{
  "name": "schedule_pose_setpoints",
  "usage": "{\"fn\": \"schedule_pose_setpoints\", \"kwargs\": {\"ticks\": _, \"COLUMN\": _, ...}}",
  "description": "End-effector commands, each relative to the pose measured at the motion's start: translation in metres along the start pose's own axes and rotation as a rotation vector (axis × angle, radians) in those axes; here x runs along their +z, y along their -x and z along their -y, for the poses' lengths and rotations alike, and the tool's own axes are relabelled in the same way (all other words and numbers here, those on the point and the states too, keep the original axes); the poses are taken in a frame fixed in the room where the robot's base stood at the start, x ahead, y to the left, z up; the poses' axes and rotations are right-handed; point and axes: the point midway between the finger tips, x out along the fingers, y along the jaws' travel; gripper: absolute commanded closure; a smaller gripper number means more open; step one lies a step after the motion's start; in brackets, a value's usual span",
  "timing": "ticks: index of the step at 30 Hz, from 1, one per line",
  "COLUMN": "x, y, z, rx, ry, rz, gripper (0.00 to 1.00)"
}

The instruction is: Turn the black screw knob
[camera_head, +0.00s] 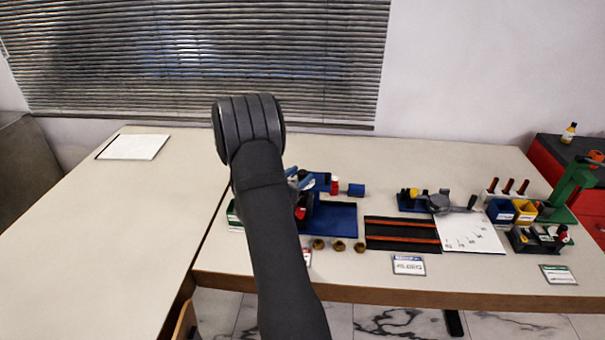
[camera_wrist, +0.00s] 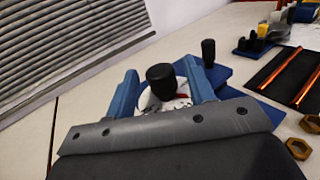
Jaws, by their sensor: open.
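A black knob (camera_wrist: 160,78) with a rounded top shows in the wrist view between the two blue fingers of my gripper (camera_wrist: 161,66). The fingers are open, with a visible gap on each side of the knob. Below the knob is a white surface (camera_wrist: 148,101) with a red mark, partly hidden by the gripper body. A second, slimmer black knob (camera_wrist: 208,52) stands just right of the right finger, on a blue base. In the head view my arm hides the knob; the blue fingers (camera_head: 298,178) show at the arm's right edge.
A blue mat (camera_head: 335,222) lies right of my arm, with several brass nuts (camera_head: 338,246) in front. A red bottle (camera_head: 335,186) and a blue block (camera_head: 356,190) stand behind it. A dark board with orange rails (camera_head: 402,235) lies farther right. The left table is mostly clear.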

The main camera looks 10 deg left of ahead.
Motion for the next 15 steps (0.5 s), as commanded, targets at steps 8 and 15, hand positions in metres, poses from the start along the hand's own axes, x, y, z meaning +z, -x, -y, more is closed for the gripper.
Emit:
{"fn": "schedule_pose_setpoints", "kwargs": {"ticks": 8, "x": 0.0, "y": -0.019, "z": 0.0, "rx": 0.0, "ry": -0.001, "rz": 0.001, "gripper": 0.51}}
{"fn": "schedule_pose_setpoints", "kwargs": {"ticks": 15, "x": 0.0, "y": -0.019, "z": 0.0, "rx": 0.0, "ry": -0.001, "rz": 0.0, "gripper": 0.53}}
